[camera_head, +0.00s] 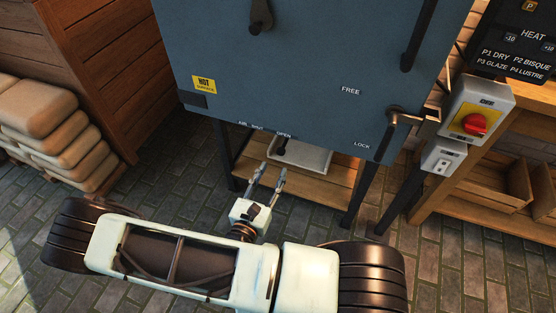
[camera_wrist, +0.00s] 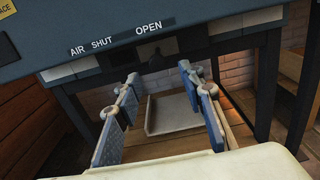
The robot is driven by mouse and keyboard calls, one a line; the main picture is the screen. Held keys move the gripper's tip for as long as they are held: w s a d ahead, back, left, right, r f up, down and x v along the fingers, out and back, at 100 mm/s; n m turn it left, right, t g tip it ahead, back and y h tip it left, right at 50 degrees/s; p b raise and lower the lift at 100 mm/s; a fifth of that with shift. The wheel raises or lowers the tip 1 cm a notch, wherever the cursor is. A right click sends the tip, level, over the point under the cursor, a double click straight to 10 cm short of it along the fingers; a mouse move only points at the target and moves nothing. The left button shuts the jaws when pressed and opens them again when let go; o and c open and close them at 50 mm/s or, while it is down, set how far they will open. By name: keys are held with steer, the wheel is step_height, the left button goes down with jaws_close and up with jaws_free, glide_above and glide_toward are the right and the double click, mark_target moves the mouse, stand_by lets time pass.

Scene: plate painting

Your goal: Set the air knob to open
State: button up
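The air knob (camera_wrist: 155,62) is a small dark knob at the lower front edge of the blue-grey kiln (camera_head: 290,70). In the wrist view it sits below the lettering AIR, SHUT and OPEN, roughly under OPEN. In the head view the knob (camera_head: 281,150) shows as a dark stub just below the OPEN label. Its exact setting is too small and dark to tell. My gripper (camera_head: 273,173) is open and empty, below and in front of the knob. In the wrist view the blue-padded fingers of my gripper (camera_wrist: 157,76) stand wide apart, with the knob beyond their tips.
A pale tray (camera_wrist: 172,113) lies on a wooden shelf under the kiln, between dark legs. A switch box with a red knob (camera_head: 474,124) and a latch handle are at the kiln's right. Stacked sacks (camera_head: 45,120) lie at the left. The paved floor before the kiln is clear.

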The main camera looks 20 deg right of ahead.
steer(key=shift+v, duration=1.45)
